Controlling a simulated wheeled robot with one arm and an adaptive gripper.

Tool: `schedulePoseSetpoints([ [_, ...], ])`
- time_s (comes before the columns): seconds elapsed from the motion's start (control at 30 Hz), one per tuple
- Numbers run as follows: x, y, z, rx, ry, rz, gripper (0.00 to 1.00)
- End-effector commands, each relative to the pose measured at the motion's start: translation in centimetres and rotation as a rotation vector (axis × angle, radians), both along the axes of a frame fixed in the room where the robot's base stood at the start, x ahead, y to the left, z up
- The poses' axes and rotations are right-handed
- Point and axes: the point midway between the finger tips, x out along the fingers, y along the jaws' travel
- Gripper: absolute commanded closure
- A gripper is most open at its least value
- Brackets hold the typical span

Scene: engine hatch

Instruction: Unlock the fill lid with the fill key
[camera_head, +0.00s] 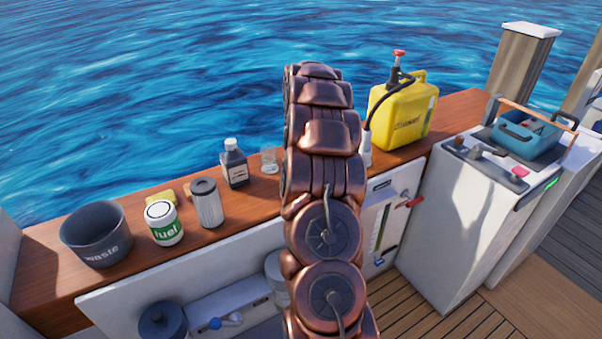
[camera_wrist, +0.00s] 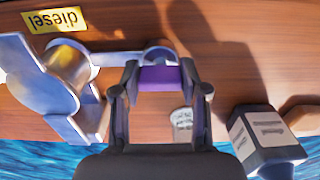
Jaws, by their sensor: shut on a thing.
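In the wrist view, a shiny blue-grey metal fitting with a brass cylinder stands on the wooden ledge beside a yellow "diesel" label (camera_wrist: 54,19); I take it for the fill lid (camera_wrist: 40,82). A thin metal arm runs from it toward my fingertips. My gripper (camera_wrist: 158,80) is shut on a purple bar, seemingly the fill key (camera_wrist: 158,77), held crosswise between the two fingers. I cannot tell whether the bar touches the metal arm or is just above it. In the head view my arm hides the gripper, key and lid.
A dark bottle (camera_head: 234,163), a small glass (camera_head: 269,160), a grey canister (camera_head: 206,203), a "fuel" tub (camera_head: 163,222) and a waste bin (camera_head: 95,232) stand on the ledge (camera_head: 262,204) left of my arm. A yellow jerrycan (camera_head: 402,112) stands right of it.

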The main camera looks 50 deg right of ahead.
Motion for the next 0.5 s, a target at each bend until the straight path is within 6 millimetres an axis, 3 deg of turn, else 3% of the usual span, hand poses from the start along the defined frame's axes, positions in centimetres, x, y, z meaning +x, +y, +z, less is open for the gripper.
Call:
schedulePoseSetpoints([
  [0.27,-0.04,-0.01,-0.01,0.0,0.001,0.0,0.31],
  [0.5,-0.01,-0.01,0.01,0.0,0.0,0.0,0.31],
])
